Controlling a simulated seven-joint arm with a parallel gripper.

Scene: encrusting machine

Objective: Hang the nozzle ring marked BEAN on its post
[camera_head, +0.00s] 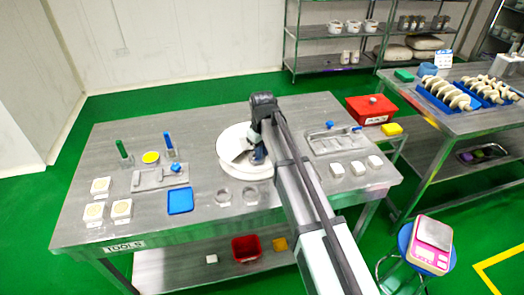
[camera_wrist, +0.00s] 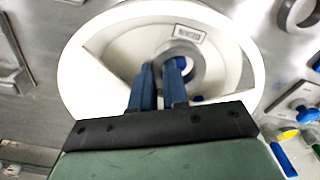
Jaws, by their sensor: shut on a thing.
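My gripper (camera_wrist: 161,68) has its blue fingers over the large white round dish in the wrist view. It is shut on a grey ring (camera_wrist: 198,70), which shows around and beyond the fingertips. Any BEAN mark on this ring cannot be read. Blue shows through the ring's opening; I cannot tell what it belongs to. In the head view my gripper (camera_head: 258,154) is over the white dish (camera_head: 225,147), and the held ring is hard to make out. Two more grey rings (camera_head: 223,197) (camera_head: 250,194) lie on the table in front of the dish. I cannot identify the post.
A small label (camera_wrist: 188,32) is on the dish, too small to read. Left on the table (camera_head: 205,118) are a green upright tool (camera_head: 123,149), a blue one (camera_head: 169,146) and a blue tray (camera_head: 180,201). White blocks (camera_head: 356,167) and a red box (camera_head: 371,109) are right.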

